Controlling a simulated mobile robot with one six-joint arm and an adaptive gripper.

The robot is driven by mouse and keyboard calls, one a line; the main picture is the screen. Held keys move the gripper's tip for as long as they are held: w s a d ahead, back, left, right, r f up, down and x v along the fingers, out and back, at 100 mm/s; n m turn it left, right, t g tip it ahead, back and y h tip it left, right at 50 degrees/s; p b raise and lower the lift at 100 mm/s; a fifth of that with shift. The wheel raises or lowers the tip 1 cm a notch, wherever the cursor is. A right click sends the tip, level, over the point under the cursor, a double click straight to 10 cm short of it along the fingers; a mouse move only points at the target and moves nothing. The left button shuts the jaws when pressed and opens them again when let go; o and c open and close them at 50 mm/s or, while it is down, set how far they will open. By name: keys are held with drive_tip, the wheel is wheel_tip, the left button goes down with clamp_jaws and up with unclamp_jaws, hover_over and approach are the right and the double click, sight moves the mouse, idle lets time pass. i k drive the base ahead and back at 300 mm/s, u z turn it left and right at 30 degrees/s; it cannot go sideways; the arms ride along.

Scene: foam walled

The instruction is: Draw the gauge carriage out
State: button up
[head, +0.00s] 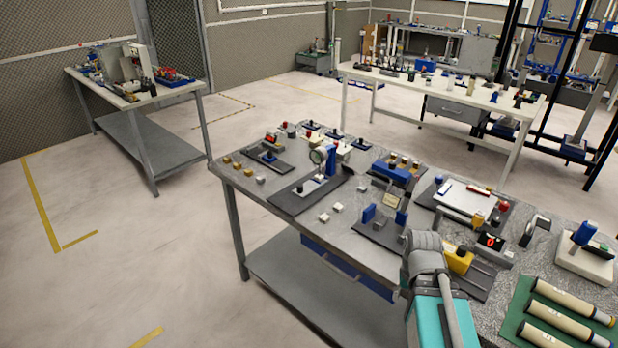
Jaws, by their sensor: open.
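A round dial gauge (318,156) stands beside a blue upright (331,161) on the left part of the near bench. Below it a dark base plate (287,201) lies flat, with a small pale block carrying a dark knob (300,187) on it. I take this as the gauge carriage, but it is too small to tell how far in it sits. My grey and teal arm reaches over the bench's front edge, to the right of and nearer than the gauge. My gripper's fingers do not show.
The grey bench (235,176) is crowded. Small loose blocks (330,213) lie in front of the gauge, and a plate with blue blocks (378,232) is to its right. A yellow device (458,262) stands beside my arm. The floor left of the bench is clear.

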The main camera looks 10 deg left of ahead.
sight(303, 191)
drive_tip(key=u, duration=0.25)
drive_tip(key=i, duration=0.85)
drive_tip(key=u, duration=0.55)
